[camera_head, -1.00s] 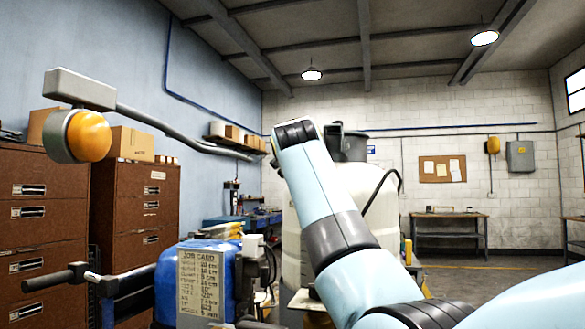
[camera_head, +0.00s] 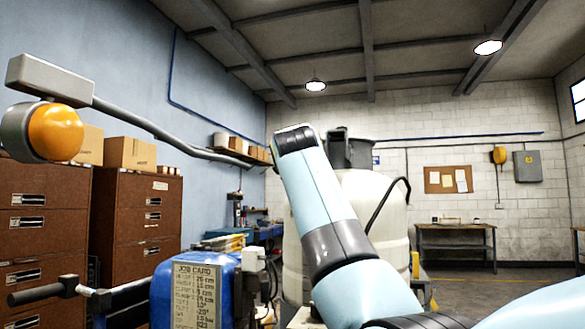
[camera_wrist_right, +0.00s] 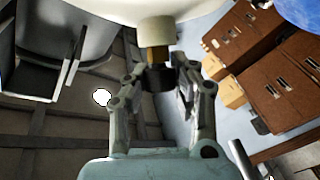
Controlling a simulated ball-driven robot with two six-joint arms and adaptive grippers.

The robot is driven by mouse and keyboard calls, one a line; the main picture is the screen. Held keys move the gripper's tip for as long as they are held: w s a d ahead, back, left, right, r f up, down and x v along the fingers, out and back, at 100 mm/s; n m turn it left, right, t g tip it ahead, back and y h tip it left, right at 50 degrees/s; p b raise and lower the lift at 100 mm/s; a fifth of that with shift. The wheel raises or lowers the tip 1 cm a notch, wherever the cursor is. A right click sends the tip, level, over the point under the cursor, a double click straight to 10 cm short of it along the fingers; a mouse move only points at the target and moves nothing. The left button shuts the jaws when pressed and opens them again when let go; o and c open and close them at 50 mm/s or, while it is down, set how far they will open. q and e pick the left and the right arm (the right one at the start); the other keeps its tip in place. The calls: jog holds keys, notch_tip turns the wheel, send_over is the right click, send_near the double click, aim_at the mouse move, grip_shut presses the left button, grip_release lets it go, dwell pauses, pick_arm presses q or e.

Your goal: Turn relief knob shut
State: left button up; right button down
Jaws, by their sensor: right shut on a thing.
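In the right wrist view a dark round knob (camera_wrist_right: 159,77) sits on a brass stem (camera_wrist_right: 155,54) below a pale cream fitting (camera_wrist_right: 155,31). My right gripper (camera_wrist_right: 160,70) has its two fingers on either side of the knob and is shut on it. In the head view my right arm reaches forward toward the big white tank (camera_head: 372,200), and its gripper and the knob are hidden behind the arm. My left gripper is in neither view.
A blue unit with a job card (camera_head: 199,296) stands left of my arm. A bent grey pole carries an orange lamp (camera_head: 55,132) at upper left. A black-gripped handlebar (camera_head: 45,292) sticks out at lower left. Brown cabinets (camera_head: 40,225) line the left wall. Open floor shows at right.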

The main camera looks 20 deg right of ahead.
jog(key=shift+f, duration=0.1)
jog(key=p, duration=0.1)
jog(key=n+y+p, duration=0.1)
jog(key=p, duration=0.1)
jog(key=shift+r+g+p, duration=0.25)
jog(key=shift+g+p, duration=0.05)
jog(key=n+g+y+p, duration=0.1)
jog(key=n+y+p, duration=0.2)
jog(key=p, duration=0.2)
jog(key=shift+g, duration=0.4)
jog(key=shift+f+n+g+y+p, duration=0.15)
jog(key=shift+n+g+y+p, duration=0.15)
jog(key=shift+n+y, duration=0.25)
jog(key=shift+f+n+g+y, duration=0.1)
jog(key=shift+n+g+y, duration=0.55)
jog(key=shift+n, duration=0.1)
jog(key=n+g+y, duration=0.1)
jog(key=n+g, duration=0.2)
jog(key=g, duration=0.1)
jog(key=shift+a+f+y, duration=0.1)
jog(key=shift+y, duration=0.3)
jog(key=shift+n, duration=0.3)
